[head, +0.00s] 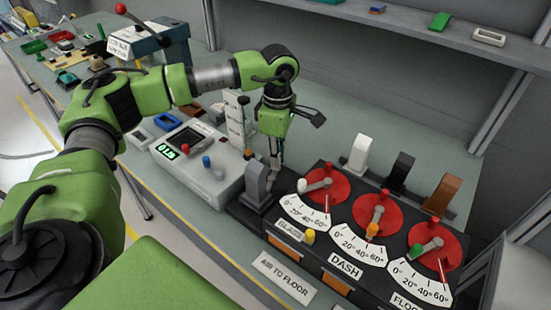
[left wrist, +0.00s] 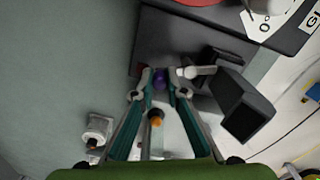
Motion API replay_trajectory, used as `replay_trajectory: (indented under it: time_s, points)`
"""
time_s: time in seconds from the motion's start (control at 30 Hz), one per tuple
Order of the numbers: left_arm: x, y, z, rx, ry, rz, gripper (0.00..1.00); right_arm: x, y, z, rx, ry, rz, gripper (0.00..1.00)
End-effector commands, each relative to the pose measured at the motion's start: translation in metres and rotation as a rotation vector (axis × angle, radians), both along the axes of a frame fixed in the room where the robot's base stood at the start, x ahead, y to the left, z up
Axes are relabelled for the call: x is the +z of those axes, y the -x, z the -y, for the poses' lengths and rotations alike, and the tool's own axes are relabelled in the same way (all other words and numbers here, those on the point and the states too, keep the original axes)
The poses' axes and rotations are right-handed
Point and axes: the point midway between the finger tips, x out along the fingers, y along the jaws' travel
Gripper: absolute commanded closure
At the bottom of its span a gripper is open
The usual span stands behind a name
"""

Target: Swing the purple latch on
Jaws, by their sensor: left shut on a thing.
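The purple latch knob (left wrist: 160,75) shows in the left wrist view, between the fingertips of my left gripper (left wrist: 160,80), which is shut on it. A short white lever (left wrist: 195,71) lies just right of the knob. In the head view my left gripper (head: 275,165) points down behind the grey upright block (head: 257,184) at the left end of the black dashboard module (head: 290,239). The purple knob is hidden there. My right gripper is not in view.
Three red dials stand on the module right of my gripper, the nearest being the left dial (head: 320,185). A white box with a display (head: 194,165) stands left of the grey block. White, black and brown upright blocks stand behind the dials. A shelf (head: 420,25) is above.

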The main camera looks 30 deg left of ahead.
Motion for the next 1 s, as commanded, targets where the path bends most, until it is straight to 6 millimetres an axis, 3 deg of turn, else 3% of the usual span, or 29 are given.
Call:
replay_trajectory:
  time_s: [0.5,1.0]
  points:
    - [0.0,-0.002,0.015,-0.315,0.0,0.003,1.0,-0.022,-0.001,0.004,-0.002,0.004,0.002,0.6]
    - [0.001,-0.001,0.017,-0.377,0.002,0.004,1.0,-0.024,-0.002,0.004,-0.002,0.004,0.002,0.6]
